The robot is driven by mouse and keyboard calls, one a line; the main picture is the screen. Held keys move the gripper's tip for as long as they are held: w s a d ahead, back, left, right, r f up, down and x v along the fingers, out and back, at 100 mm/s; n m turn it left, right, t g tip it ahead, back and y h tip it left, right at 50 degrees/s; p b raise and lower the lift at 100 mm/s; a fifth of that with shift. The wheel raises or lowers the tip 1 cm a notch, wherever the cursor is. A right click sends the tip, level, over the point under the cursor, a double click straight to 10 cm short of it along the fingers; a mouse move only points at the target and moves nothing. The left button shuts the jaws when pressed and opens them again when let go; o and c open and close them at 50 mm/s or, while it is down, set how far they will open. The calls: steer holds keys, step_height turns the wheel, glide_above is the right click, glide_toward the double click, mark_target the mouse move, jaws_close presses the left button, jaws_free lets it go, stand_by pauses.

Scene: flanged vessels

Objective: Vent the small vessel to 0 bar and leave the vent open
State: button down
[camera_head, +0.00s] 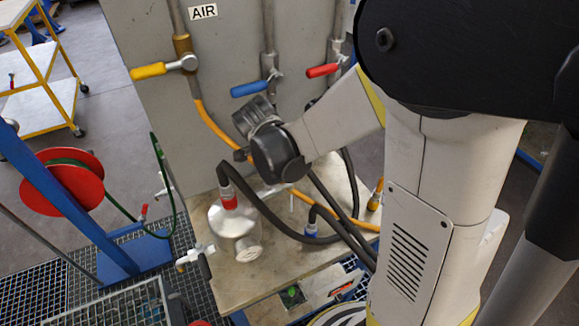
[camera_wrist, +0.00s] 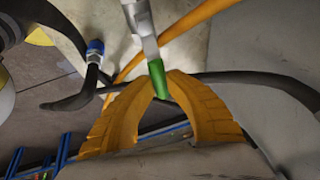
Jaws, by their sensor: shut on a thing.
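The small vessel (camera_head: 222,222) is a pale metal vessel on the bench, with a round face (camera_head: 248,250) on its front that I cannot read. A red coupling (camera_head: 229,199) with a black hose is on its top. My gripper (camera_wrist: 160,86) has orange ribbed fingers, and their tips are closed on the green grip (camera_wrist: 158,72) of a metal lever (camera_wrist: 141,27). In the head view my wrist hides the fingers and this lever. Which way the lever sets its valve, I cannot tell.
A panel marked AIR carries yellow (camera_head: 148,71), blue (camera_head: 248,89) and red (camera_head: 322,71) handles. An orange hose (camera_head: 208,122) and black hoses cross the bench near my wrist. A white fitting (camera_head: 190,257) juts left of the vessel. A red hose reel (camera_head: 62,185) stands left.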

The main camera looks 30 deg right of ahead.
steer(key=shift+s+f, duration=0.1)
steer(key=shift+s, duration=0.05)
stand_by(0.3)
steer(key=c, duration=1.3)
jaws_free()
steer(key=shift+c, duration=0.2)
steer(key=v, duration=1.2)
steer(key=shift+a, duration=0.1)
